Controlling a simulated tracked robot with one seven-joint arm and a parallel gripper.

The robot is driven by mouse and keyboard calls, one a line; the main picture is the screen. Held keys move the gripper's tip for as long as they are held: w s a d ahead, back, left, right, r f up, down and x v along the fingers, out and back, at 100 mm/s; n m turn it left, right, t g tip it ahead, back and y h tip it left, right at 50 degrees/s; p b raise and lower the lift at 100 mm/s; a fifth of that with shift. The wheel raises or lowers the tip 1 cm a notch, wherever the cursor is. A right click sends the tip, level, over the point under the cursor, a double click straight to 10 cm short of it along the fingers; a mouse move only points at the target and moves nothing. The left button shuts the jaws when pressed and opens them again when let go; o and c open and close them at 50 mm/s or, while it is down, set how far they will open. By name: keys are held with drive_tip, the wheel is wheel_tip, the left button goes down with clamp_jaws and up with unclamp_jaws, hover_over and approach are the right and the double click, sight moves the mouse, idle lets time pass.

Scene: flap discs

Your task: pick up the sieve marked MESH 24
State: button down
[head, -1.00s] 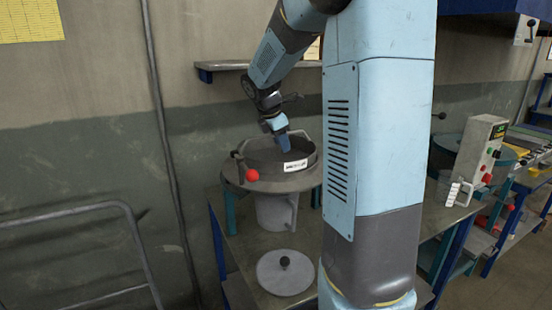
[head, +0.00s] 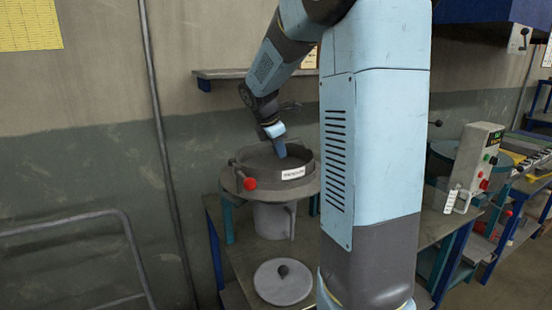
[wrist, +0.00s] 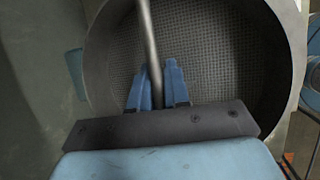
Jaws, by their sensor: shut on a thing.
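The grey round sieve (head: 262,168) sits on the round stand (head: 238,192) at the back of the bench in the head view. It has a white label (head: 293,173) on its front wall, too small to read. In the wrist view the sieve's wall (wrist: 296,55) surrounds a wire mesh (wrist: 215,50), and a metal bar (wrist: 149,40) runs across it. My gripper (wrist: 158,82) is over the sieve with its blue fingers shut on this bar. The gripper also shows in the head view (head: 281,150); its tips are partly hidden by the sieve's rim.
A red knob (head: 249,184) is at the stand's left front. A grey pail (head: 272,220) is under the stand, and a round lid (head: 283,290) with a black knob lies in front. A wall shelf (head: 235,74) is behind my arm. A control box (head: 478,158) stands at right.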

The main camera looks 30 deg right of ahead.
drive_tip(key=shift+r, duration=0.65)
drive_tip(key=s+a+r, duration=0.3)
drive_tip(key=s+r, duration=0.8)
drive_tip(key=s, duration=0.2)
drive_tip(key=shift+s+r, duration=0.35)
drive_tip(key=c, duration=1.7)
unclamp_jaws()
clamp_jaws()
drive_tip(key=shift+a, duration=0.1)
